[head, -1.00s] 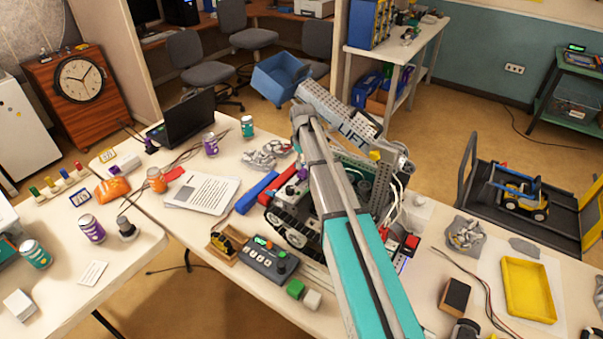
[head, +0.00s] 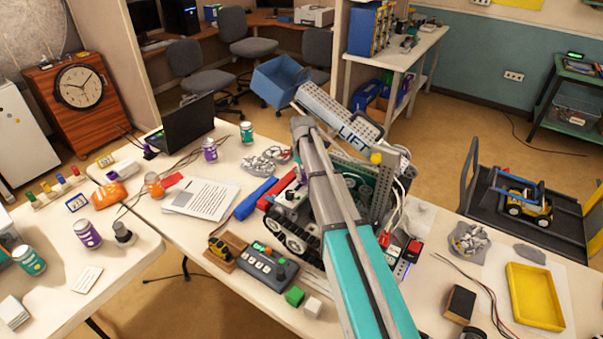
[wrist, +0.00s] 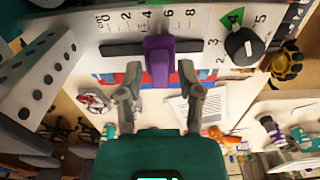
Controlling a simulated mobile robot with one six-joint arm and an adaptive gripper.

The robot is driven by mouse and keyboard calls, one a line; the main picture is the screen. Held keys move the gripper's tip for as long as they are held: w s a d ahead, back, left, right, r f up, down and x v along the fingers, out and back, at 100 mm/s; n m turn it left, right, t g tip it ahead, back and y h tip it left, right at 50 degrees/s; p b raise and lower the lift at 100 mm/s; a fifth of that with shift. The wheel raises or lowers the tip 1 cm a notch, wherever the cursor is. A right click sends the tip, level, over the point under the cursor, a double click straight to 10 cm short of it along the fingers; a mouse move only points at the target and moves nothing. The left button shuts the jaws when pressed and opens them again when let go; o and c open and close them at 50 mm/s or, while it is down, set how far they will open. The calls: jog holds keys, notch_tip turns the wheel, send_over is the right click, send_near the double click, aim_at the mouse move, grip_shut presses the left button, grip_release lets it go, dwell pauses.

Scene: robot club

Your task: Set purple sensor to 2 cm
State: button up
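In the wrist view, the purple sensor (wrist: 159,62) stands on a dark slot in a pale panel (wrist: 200,45). The panel has a centimetre scale (wrist: 147,15) marked 0, 2, 4, 6 and 8 above the slot. The sensor appears between 4 and 6, near 5, though the slanted view makes this inexact. My gripper (wrist: 161,98) is open, its two fingers apart to the left and right of the sensor's lower end, with nothing held. Contact with the sensor is not visible. In the head view my arm hides the gripper and most of the panel.
A black knob (wrist: 243,44) with a numbered dial sits right of the scale. A perforated beam (wrist: 40,75) stands close on the left. In the head view, a control box (head: 267,265), papers (head: 200,197) and a yellow tray (head: 535,297) crowd the table.

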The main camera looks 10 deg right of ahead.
grip_shut()
jog(key=shift+w+d, duration=1.1)
jog(key=shift+w, duration=0.05)
jog(key=shift+s, duration=0.1)
jog(key=shift+o, duration=1.6)
grip_release()
notch_tip(320, 180, up, 9)
jog(key=p, duration=0.9)
jog(key=shift+a+r+p, duration=0.1)
jog(key=shift+r+p, duration=0.4)
jog(key=shift+p, duration=0.05)
